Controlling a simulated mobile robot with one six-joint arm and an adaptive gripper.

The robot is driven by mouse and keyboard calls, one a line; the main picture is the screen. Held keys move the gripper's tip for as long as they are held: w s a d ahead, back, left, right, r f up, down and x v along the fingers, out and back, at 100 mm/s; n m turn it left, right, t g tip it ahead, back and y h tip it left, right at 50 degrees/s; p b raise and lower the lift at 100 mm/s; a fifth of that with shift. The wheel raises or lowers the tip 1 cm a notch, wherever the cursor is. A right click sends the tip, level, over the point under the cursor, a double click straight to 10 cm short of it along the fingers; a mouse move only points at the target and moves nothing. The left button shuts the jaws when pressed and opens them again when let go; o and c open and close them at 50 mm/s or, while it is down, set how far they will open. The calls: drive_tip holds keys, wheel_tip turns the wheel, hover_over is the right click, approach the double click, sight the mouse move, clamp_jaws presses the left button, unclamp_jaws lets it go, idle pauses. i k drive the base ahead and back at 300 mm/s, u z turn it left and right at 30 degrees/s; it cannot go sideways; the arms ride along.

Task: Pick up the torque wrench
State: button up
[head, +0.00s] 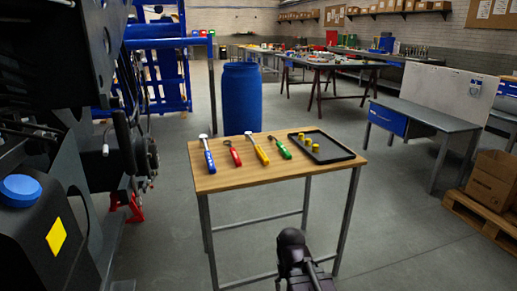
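Several hand tools lie side by side on a small wooden-topped table (230,182). From left to right they are a blue-handled tool (210,161) with a metal shaft, a red tool (234,155), a yellow-handled tool (262,156) with a metal head, and a green tool (281,149). They are too small to tell for sure which is the torque wrench. A dark part of my arm shows at the bottom, in front of the table and apart from the tools. No gripper fingers show.
A blue barrel (242,98) stands behind. Dark machinery (95,150) stands close on the left. A grey workbench (425,114) is at right. Floor right of the table is clear.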

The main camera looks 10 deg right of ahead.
sight(264, 159)
drive_tip(key=u, duration=0.15)
drive_tip(key=k, duration=0.5)
drive_tip(key=z, duration=0.9)
drive_tip(key=i, duration=0.95)
drive_tip(key=u, duration=0.65)
